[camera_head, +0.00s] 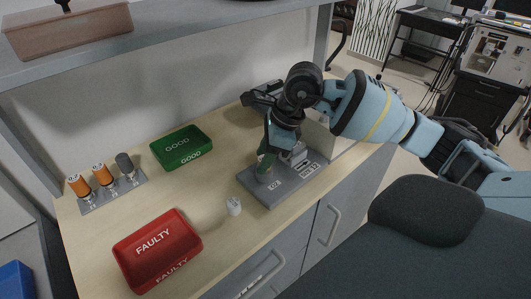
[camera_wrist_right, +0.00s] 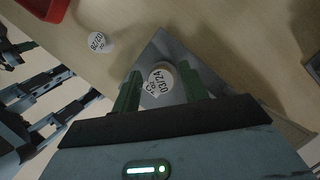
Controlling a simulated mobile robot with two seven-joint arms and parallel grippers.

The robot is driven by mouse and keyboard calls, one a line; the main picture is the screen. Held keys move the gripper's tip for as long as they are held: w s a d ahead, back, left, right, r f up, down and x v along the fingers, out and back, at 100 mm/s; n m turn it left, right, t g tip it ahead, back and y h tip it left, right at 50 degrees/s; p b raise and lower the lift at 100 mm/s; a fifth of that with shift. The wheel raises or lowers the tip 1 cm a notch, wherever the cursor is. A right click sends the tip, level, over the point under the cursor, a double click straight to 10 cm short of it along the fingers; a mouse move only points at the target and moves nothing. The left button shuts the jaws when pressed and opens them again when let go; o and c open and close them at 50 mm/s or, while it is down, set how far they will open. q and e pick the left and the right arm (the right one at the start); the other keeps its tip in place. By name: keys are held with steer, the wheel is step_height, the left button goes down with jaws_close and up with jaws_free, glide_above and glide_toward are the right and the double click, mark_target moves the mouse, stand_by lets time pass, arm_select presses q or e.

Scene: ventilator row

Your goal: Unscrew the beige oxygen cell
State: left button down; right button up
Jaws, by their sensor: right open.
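The beige oxygen cell (camera_wrist_right: 161,77) stands on a grey base plate (camera_wrist_right: 172,48); its round top is marked 03/24 in the right wrist view. My right gripper (camera_wrist_right: 157,78) is open, with its green fingers on either side of the cell. I cannot tell whether they touch it. In the head view the right gripper (camera_head: 266,162) points down over the plate (camera_head: 262,192), and its fingers hide most of the cell.
A small white cell (camera_head: 234,206) stands beside the plate. A red FAULTY tray (camera_head: 132,272) and a green GOOD tray (camera_head: 166,163) sit to the left. A rack (camera_head: 112,192) holds two orange-capped cells and a dark one. A shelf (camera_head: 180,35) overhangs the counter's back.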

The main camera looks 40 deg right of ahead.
steer(key=shift+r+m+t+h+p, duration=0.1)
steer(key=shift+m+t+h+p, duration=0.3)
steer(key=shift+m, duration=0.75)
steer(key=shift+m+t+h+p, duration=0.3)
steer(key=shift+m+p, duration=0.05)
steer(key=shift+m, duration=0.8)
arm_select(q)
steer(key=shift+t, duration=0.4)
steer(key=shift+w+r+p, duration=0.2)
steer(key=shift+w+r, duration=0.5)
steer(key=shift+r, duration=0.25)
steer(key=shift+w+r+p, duration=0.2)
steer(key=shift+w+r, duration=0.5)
steer(key=shift+r, duration=0.2)
arm_select(e)
steer(key=shift+m+h, duration=0.4)
steer(key=shift+m, duration=0.8)
arm_select(q)
steer(key=shift+r, duration=0.1)
